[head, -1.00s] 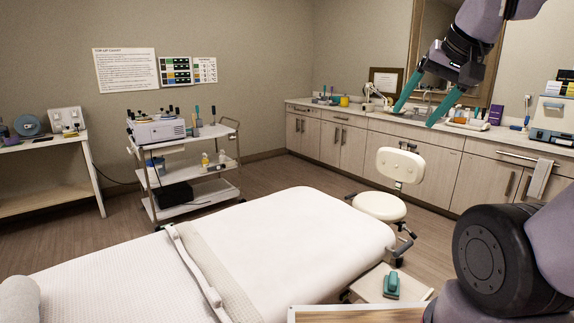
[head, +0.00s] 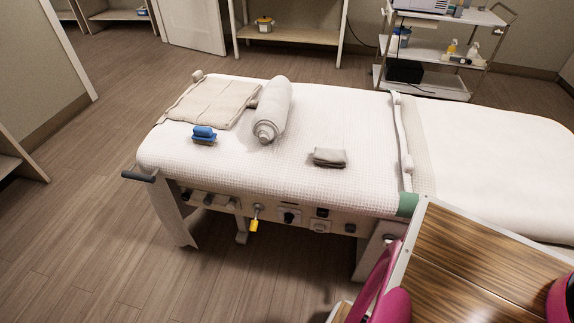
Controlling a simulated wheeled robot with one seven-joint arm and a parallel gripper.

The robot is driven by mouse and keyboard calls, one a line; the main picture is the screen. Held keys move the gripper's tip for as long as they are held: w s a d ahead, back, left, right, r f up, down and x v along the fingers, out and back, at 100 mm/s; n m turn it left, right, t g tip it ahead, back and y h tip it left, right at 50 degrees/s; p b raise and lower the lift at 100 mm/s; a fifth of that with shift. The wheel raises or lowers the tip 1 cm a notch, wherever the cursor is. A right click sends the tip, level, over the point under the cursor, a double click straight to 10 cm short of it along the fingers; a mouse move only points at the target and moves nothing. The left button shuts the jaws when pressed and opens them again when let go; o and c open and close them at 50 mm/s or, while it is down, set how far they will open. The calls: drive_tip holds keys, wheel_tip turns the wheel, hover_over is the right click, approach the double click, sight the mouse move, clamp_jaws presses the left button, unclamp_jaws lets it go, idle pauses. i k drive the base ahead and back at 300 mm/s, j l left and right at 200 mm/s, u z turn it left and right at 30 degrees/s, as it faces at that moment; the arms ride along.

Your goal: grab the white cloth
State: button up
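A small folded cloth (head: 329,157), greyish in this light, lies flat on the near half of the white treatment bed (head: 350,110). A strip of white cloth (head: 178,212) hangs below the bed's left end. I cannot tell which of these is the white cloth of the task. My gripper is out of view.
A beige pad (head: 212,103) and a blue block-like item (head: 204,133) lie on the bed's left part. A wooden tabletop (head: 470,262) fills the lower right, with pink curved parts (head: 380,290) beside it. A loaded trolley (head: 440,65) stands behind. Floor at left is clear.

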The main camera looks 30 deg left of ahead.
sight(322, 155)
drive_tip(key=k+u, duration=0.2)
drive_tip(key=u, duration=1)
